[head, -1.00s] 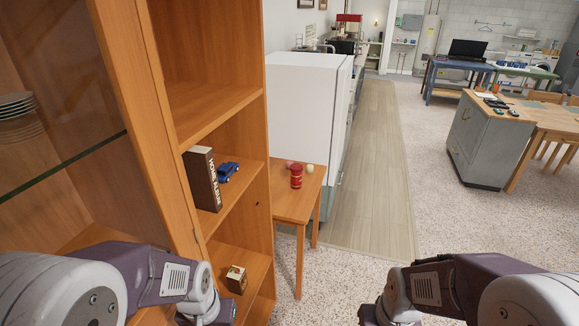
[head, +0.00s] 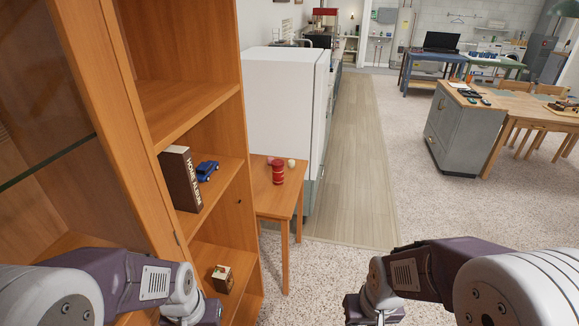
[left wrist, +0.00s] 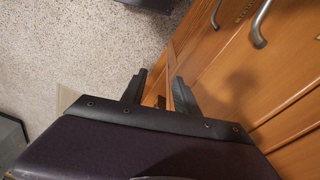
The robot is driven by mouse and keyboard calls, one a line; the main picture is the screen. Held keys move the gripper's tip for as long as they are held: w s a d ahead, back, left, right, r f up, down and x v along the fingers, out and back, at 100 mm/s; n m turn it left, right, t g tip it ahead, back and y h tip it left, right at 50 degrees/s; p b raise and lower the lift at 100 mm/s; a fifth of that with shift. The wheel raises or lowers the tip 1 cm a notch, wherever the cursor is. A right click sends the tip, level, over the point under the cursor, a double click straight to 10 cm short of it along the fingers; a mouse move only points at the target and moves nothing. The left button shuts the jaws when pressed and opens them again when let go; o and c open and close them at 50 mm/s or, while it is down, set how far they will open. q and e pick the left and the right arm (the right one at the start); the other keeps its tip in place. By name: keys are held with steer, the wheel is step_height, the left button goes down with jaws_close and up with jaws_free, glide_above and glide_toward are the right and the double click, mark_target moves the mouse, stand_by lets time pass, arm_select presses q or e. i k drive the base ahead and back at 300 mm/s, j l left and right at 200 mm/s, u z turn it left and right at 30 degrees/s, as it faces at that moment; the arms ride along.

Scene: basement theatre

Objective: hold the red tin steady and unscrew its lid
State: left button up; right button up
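The red tin (head: 277,172) stands upright on a small wooden table (head: 268,203) beyond the shelf unit, well ahead of both my arms. Its top looks red with a pale band below; the lid's details are too small to tell. In the left wrist view my left gripper (left wrist: 158,88) has its two dark fingers apart with nothing between them, in front of wooden cabinet doors. My right arm shows at the lower right of the head view, with its gripper (head: 372,318) cut off at the bottom edge, so its fingers are hidden.
A wooden shelf unit (head: 190,100) stands close on the left, holding a dark album (head: 181,180), a blue toy car (head: 207,170) and a small box (head: 222,278). A white fridge (head: 282,105) stands behind the small table. Speckled floor (head: 345,275) is open ahead and right.

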mark_target(277, 174)
steer(key=i+l+u, duration=0.35)
steer(key=i+l, duration=0.15)
steer(key=i+l+u, duration=0.15)
steer(key=i+l, duration=0.15)
steer(key=i+l+u, duration=0.15)
steer(key=i+l, duration=0.15)
steer(key=i+l+u, duration=0.15)
steer(key=i+l, duration=0.15)
steer(key=i+l+u, duration=0.2)
steer(key=l, duration=0.25)
steer(key=i+l+u, duration=0.15)
steer(key=l, duration=0.25)
steer(key=i+l+u, duration=0.15)
steer(key=l, duration=0.3)
steer(key=i, duration=0.05)
